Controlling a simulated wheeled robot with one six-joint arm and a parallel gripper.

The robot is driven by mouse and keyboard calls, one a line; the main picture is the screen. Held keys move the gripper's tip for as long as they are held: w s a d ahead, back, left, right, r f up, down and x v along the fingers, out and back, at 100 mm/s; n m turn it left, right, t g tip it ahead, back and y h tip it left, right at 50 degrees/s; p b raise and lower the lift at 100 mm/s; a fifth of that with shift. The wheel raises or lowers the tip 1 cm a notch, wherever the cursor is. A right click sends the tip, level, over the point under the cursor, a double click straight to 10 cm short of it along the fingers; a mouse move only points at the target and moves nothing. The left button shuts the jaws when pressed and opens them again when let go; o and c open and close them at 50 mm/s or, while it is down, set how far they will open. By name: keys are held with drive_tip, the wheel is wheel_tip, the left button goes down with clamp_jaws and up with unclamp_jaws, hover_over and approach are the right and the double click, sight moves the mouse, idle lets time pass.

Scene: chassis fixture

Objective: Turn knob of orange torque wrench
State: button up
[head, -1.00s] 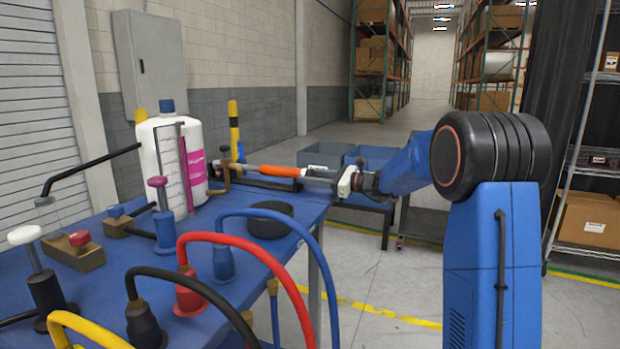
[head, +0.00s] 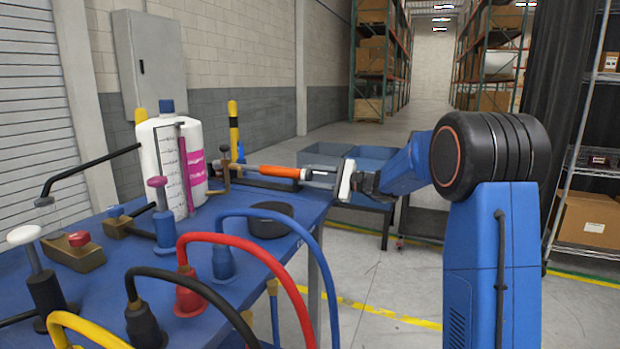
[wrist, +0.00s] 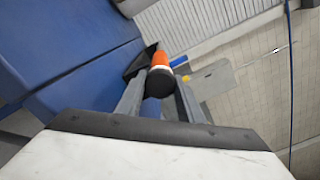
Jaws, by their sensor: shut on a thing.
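The torque wrench has an orange handle (head: 279,171) and lies horizontally above the far right part of the blue workbench. Its end faces my gripper (head: 306,176). In the wrist view, the handle shows as a short orange stretch (wrist: 160,59) with a pale band and a round black knob (wrist: 160,81) nearest the camera. My gripper (wrist: 161,93) has one finger on each side of the black knob and is shut on it. The exact finger contact is too small to see in the head view.
The blue workbench (head: 198,262) carries a white bottle (head: 172,155), a black round disc (head: 270,220) and several clamps. Red (head: 255,258), blue, black and yellow hoses arch along its front. Blue bins (head: 371,158) stand behind my gripper.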

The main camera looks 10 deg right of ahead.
drive_tip(key=shift+n, duration=0.6)
drive_tip(key=o, duration=1.1)
drive_tip(key=shift+d, duration=0.1)
drive_tip(key=v, duration=1.7)
drive_tip(key=shift+s, duration=0.15)
drive_tip(key=shift+d, duration=0.1)
